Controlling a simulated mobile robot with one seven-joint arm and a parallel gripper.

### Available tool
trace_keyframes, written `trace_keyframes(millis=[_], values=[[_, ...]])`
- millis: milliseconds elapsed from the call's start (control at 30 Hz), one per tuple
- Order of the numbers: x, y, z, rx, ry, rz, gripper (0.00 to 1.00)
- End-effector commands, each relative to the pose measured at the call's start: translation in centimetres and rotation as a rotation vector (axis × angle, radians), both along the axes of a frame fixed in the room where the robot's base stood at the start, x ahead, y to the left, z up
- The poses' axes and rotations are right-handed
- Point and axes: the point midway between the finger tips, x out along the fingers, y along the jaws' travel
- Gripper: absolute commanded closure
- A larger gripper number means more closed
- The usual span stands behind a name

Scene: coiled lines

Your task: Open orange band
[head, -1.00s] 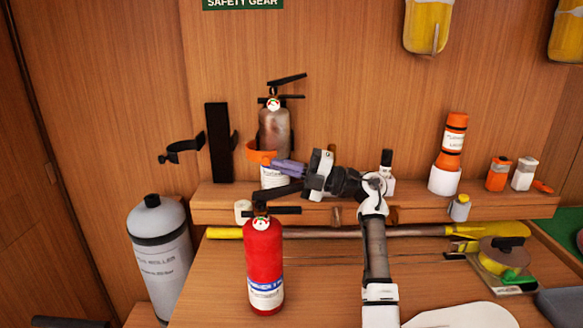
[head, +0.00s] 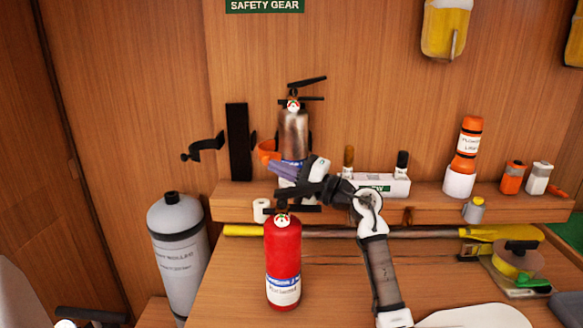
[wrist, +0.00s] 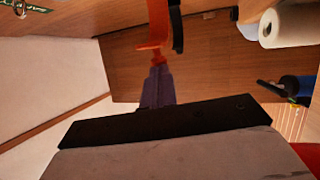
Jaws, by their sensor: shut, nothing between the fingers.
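The orange band (head: 267,150) is a curved strip at the left side of the brownish metal extinguisher (head: 294,132) that stands on the wall shelf. It juts out to the left, with part hidden behind the extinguisher and my gripper. In the wrist view the orange band (wrist: 157,25) hangs down from the top edge, its lower end by my fingertips. My gripper (head: 271,167) has purple-grey fingers, shut and empty, just in front of and below the band. The fingers also show in the wrist view (wrist: 158,72). Whether they touch the band I cannot tell.
A red extinguisher (head: 283,262) stands on the bench close below my gripper. A grey cylinder (head: 178,250) stands lower left. A white roll (head: 261,210) is near the shelf.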

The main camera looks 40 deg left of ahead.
Motion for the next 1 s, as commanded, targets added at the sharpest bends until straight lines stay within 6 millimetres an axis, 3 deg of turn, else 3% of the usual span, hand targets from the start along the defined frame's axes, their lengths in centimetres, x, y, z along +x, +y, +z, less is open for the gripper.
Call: trace_keyframes(millis=[400,1000], values=[[-1.4,1.5,0.0,0.001,0.001,0.001,1.00],[-1.3,1.2,-0.2,0.001,0.000,-0.001,1.00]])
